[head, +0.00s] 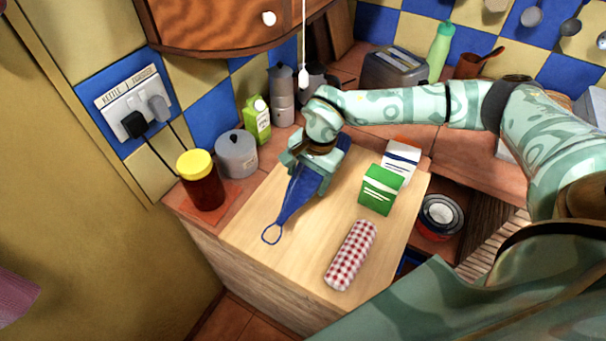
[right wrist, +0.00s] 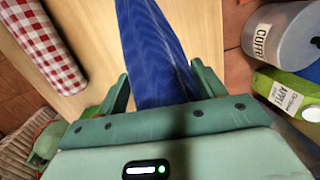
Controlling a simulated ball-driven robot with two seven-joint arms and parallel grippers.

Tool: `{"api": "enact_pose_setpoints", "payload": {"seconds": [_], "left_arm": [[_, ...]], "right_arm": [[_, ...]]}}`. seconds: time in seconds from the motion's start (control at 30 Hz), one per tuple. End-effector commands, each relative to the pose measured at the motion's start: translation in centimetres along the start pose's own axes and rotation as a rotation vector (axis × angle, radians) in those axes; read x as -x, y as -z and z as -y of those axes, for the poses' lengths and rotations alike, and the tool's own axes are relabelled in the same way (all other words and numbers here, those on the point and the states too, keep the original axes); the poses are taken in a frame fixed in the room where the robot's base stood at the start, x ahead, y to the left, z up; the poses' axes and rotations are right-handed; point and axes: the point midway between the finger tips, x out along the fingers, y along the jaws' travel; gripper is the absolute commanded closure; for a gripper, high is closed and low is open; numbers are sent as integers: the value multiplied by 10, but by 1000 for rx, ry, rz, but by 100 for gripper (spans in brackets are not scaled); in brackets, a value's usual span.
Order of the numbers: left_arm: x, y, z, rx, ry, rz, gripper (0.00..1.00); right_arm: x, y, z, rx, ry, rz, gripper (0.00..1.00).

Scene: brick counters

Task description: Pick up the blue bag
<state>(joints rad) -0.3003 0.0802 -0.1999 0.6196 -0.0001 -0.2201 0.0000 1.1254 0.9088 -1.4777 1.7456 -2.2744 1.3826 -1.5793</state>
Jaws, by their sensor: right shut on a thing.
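The blue bag (head: 299,189) is long and narrow, with a loop at its near end, over the light wooden board on the counter. My right gripper (head: 313,166) is at its far part and shut on it. In the right wrist view the bag (right wrist: 150,50) runs between the two fingers of the gripper (right wrist: 158,90). I cannot tell whether the bag is lifted off the board. My left gripper is not in view.
A red checked roll (head: 350,255), a green carton (head: 380,189) and a white-and-orange carton (head: 401,160) stand or lie on the board (head: 310,240). A yellow-lidded jar (head: 202,182), a grey canister (head: 237,154) and a green-white carton (head: 257,120) are close at left.

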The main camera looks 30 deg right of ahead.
Motion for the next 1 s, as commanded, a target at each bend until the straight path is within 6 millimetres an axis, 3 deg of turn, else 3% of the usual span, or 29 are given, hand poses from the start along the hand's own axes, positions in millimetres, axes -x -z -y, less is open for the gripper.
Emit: {"api": "enact_pose_setpoints", "payload": {"seconds": [0.07,0.3,0.5,1.0], "left_arm": [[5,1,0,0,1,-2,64],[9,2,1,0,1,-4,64],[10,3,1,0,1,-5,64],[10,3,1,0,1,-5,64]], "right_arm": [[18,-8,-8,2,3,-1,55],[37,-37,-45,1,0,0,55],[49,-52,-64,0,0,-1,55],[56,-61,-74,-1,0,-1,55]]}}
